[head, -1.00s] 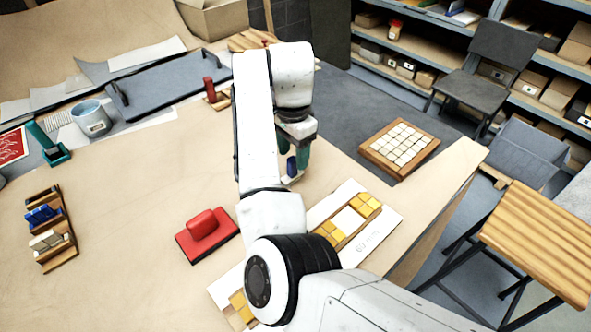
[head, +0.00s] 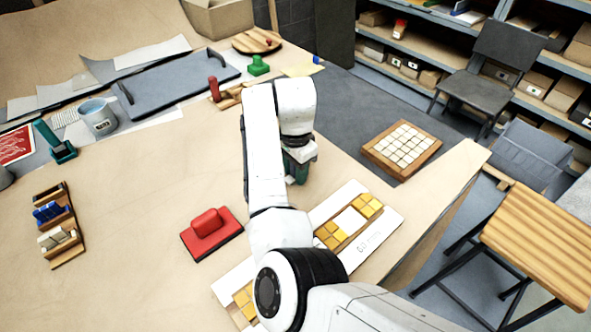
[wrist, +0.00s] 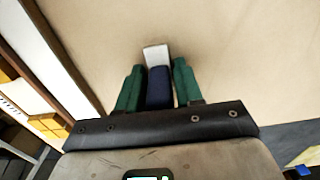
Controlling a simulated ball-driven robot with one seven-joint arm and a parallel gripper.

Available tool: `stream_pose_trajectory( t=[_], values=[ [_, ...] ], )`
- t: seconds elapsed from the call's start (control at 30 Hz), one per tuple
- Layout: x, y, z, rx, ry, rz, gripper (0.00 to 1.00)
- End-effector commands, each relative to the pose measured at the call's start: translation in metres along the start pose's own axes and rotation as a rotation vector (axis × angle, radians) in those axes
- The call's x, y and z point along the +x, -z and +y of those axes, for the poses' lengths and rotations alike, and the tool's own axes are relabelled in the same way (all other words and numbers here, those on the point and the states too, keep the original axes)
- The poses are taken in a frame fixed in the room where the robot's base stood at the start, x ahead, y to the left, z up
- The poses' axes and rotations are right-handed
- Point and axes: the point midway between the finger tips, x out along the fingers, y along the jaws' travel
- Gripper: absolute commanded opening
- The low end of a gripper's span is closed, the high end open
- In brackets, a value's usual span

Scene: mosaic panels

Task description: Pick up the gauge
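The gauge (wrist: 159,86) has a dark blue body with a pale grey-white end piece beyond it in the wrist view. It sits between the two green fingers of my gripper (wrist: 159,82). Both fingers run close along its sides, and I cannot tell whether they press on it. In the head view my gripper (head: 299,172) points down low over the bench, right of the red block. The gauge is hidden there behind the fingers and arm.
A red block on a red base (head: 211,232) lies left of my arm. A white panel with yellow tiles (head: 383,222) lies just right and in front. A tray of white tiles (head: 402,149) is at the right. Bare bench (head: 140,210) is to the left.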

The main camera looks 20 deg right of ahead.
Motion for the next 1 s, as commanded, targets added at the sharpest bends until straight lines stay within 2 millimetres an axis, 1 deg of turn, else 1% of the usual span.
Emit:
stream_pose_trajectory(
  t=[0.03,0.3,0.37,0.63,0.77,0.87,1.0],
  values=[
    [0.000,0.000,0.000,0.000,0.000,0.000,0.30],
    [0.000,0.000,0.000,0.000,0.000,0.000,0.05],
    [0.000,0.000,0.000,0.000,0.000,0.000,0.00],
    [-0.001,0.000,0.000,0.000,0.001,0.000,0.00],
    [-0.006,0.000,-0.001,0.000,0.002,0.001,0.00],
    [-0.015,0.000,-0.001,0.000,0.003,0.002,0.00],
    [-0.034,0.000,0.001,0.000,0.004,0.003,0.00]
  ],
)
